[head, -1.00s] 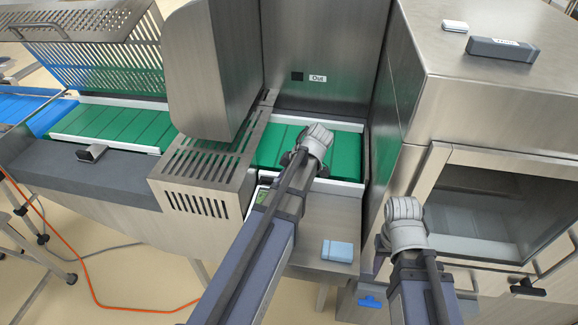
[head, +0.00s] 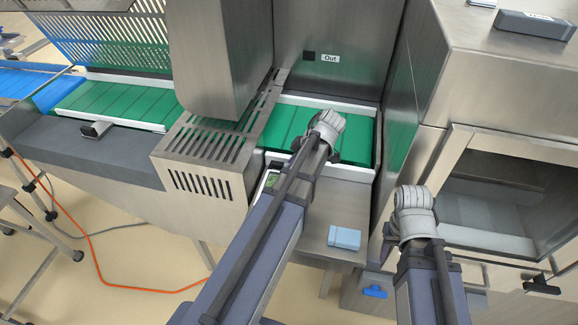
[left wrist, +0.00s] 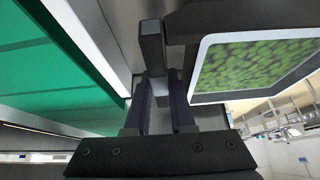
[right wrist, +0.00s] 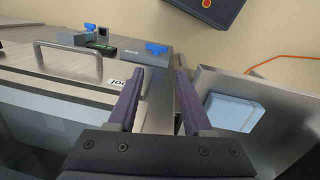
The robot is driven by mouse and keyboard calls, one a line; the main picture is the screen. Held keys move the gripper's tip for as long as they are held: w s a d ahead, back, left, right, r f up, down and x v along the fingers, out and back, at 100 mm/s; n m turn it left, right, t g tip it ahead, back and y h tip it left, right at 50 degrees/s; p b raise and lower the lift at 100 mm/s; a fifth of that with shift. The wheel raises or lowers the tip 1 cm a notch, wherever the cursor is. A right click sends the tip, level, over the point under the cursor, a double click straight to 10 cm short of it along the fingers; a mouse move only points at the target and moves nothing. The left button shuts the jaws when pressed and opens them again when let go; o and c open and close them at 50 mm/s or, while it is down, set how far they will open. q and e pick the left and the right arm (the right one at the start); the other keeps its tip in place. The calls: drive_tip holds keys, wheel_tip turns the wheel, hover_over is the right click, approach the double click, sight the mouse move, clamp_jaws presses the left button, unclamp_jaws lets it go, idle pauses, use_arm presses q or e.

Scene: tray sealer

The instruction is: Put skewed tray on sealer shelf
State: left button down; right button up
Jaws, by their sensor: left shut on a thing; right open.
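In the left wrist view a dark-edged tray (left wrist: 255,62) shows green contents inside a white border and sits tilted in the picture. My left gripper (left wrist: 161,88) is shut on its dark edge, beside the green conveyor. In the head view the tray (head: 270,181) shows in part at the conveyor's front edge, largely hidden behind my left arm; the left gripper (head: 325,140) is over the green belt, its fingertips hidden. A steel shelf (head: 318,238) lies below the conveyor. My right gripper (right wrist: 158,80) is open and empty, near that shelf and the cabinet.
A light blue box (head: 344,238) lies on the steel shelf. The slotted steel guard (head: 205,150) stands left of the left gripper. A steel cabinet (head: 455,80) with a glass door is at the right. An orange cable (head: 95,255) runs over the floor.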

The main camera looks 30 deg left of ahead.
use_arm(q)
drive_tip(key=shift+f+b, duration=2.15)
drive_tip(key=shift+f, duration=0.35)
drive_tip(key=c, duration=0.7)
unclamp_jaws()
drive_tip(key=c, duration=0.3)
drive_tip(key=shift+r, duration=0.15)
wheel_tip(320, 180, up, 7)
drive_tip(key=p, duration=0.7)
